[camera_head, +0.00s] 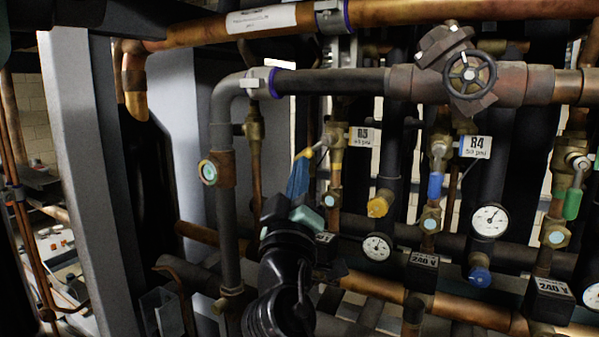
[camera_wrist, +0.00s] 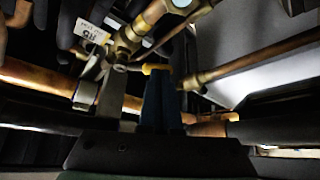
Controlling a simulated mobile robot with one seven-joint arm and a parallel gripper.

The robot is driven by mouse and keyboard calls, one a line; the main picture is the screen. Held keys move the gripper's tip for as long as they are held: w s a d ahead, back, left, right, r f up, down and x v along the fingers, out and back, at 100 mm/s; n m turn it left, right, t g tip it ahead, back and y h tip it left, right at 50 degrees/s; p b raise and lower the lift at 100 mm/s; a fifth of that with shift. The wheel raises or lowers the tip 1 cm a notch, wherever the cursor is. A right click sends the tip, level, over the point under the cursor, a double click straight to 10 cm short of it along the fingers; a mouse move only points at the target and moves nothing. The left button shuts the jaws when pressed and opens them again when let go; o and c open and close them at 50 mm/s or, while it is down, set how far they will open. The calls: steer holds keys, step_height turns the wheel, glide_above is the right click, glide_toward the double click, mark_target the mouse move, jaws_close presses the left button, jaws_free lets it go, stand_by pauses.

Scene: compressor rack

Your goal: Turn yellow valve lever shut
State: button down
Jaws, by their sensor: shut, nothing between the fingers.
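The yellow valve lever (camera_head: 304,153) sticks out to the left and slightly down from a brass valve (camera_head: 333,138) beside a white tag. In the wrist view the yellow lever end (camera_wrist: 155,68) shows at the tips of my fingers, with the brass valve (camera_wrist: 124,46) up and left of it. My gripper (camera_head: 298,172) has its blue fingers together and points up at the lever from below. The fingertips (camera_wrist: 160,75) overlap the lever's end in view; whether they touch it I cannot tell. Part of the lever's yellow grip is hidden behind the fingers.
A grey vertical pipe (camera_head: 222,200) stands left of my gripper. To the right are a blue lever (camera_head: 435,186) hanging down, a green lever (camera_head: 573,203), gauges (camera_head: 490,220) and black 240 V boxes (camera_head: 422,268). A dark horizontal pipe with a handwheel (camera_head: 470,74) runs above.

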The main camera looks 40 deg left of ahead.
steer(key=shift+f+b, duration=0.15)
steer(key=shift+b, duration=0.4)
steer(key=shift+s+a+r+m+t+h+b, duration=0.1)
steer(key=shift+a+r+m+t+h+b, duration=0.15)
steer(key=shift+m+b, duration=0.35)
steer(key=shift+a+m+t+h+b, duration=0.15)
steer(key=shift+m+t+b, duration=0.2)
steer(key=shift+m+b, duration=0.2)
steer(key=shift+r+b, duration=0.15)
steer(key=shift+b, duration=0.4)
steer(key=shift+s+a+r+b, duration=0.15)
steer(key=shift+a+r+b, duration=0.2)
steer(key=shift+r, duration=0.25)
steer(key=shift+s+a+r+b, duration=0.1)
steer(key=shift+a+r+b, duration=0.2)
steer(key=shift+r, duration=0.25)
steer(key=shift+s+r, duration=0.15)
steer(key=shift+r, duration=0.2)
steer(key=shift+f, duration=0.1)
